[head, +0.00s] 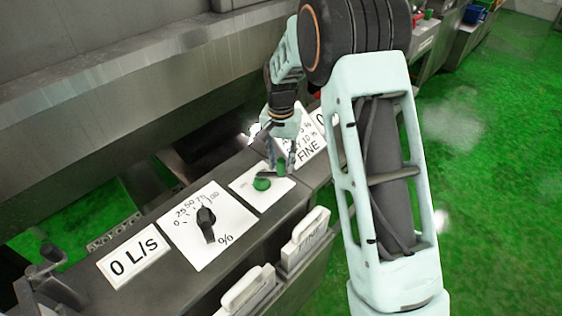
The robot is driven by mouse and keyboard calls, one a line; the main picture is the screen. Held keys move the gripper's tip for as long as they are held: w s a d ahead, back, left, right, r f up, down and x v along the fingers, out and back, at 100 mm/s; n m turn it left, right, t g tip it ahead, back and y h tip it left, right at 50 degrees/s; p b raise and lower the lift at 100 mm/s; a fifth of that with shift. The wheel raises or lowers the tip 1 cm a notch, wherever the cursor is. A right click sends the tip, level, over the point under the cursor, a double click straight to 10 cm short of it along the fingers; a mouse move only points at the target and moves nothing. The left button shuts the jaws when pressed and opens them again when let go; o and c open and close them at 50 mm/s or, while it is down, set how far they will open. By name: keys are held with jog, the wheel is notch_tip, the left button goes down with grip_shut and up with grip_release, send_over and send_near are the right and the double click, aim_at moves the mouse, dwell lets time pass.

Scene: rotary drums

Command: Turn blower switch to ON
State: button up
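A white plate (250,197) on the grey console carries a green round button or lamp (262,184). A second small green part and a dark piece show behind it, between and below the fingers. The dark piece may be the blower switch, but it is small and partly hidden, and its setting cannot be read. My gripper (281,171) points down over the far part of this plate. Its two fingers are apart, one on each side of the dark piece. I cannot tell whether they touch it.
Nearer on the console are a black percent dial (206,224) on a white plate and a "0 L/S" sign (135,254). A "FINE" plate (308,146) lies just beyond my gripper. A metal trough wall (120,85) rises at left.

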grip_shut()
jog(key=shift+s, duration=0.1)
jog(key=s+a+m+p, duration=0.4)
jog(key=s+a+m, duration=0.1)
jog(key=m, duration=1.3)
jog(key=shift+s+a, duration=0.3)
jog(key=shift+a, duration=0.3)
dwell(0.4)
jog(key=shift+o, duration=1.5)
grip_release()
